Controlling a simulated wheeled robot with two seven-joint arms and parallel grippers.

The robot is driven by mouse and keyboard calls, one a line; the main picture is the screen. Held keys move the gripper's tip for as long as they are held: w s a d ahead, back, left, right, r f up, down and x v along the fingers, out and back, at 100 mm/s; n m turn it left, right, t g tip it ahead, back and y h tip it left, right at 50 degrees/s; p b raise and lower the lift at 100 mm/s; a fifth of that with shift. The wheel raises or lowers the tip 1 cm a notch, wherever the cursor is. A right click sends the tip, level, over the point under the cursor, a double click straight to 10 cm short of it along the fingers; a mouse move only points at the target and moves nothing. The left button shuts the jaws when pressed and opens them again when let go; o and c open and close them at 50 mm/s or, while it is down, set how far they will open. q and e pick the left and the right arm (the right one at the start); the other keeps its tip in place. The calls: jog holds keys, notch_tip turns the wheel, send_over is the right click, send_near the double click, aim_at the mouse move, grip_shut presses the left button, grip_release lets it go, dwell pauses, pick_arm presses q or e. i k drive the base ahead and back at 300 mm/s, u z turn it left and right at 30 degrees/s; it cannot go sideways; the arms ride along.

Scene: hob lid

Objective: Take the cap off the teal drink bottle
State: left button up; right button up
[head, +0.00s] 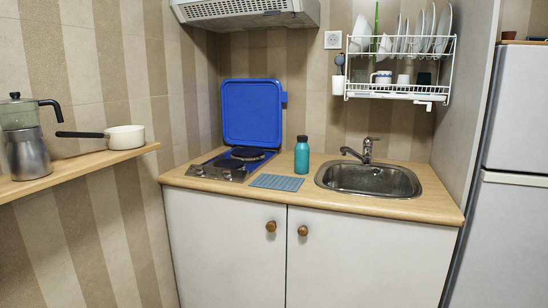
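The teal drink bottle (301,159) stands upright on the wooden counter, between the hob and the sink. Its dark cap (302,139) sits on top of it. Neither of my grippers shows in the head view.
The blue hob lid (252,112) stands raised behind the two-plate hob (232,163). A blue-grey mat (276,182) lies in front of the bottle. The sink (369,179) with its tap (367,149) is to the right. A dish rack (400,72) hangs above. A shelf (75,170) at left holds a moka pot (29,150) and saucepan (125,138).

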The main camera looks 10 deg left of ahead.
aim_at(303, 150)
jog(key=u, duration=0.45)
jog(key=i, duration=1)
jog(key=u, duration=0.1)
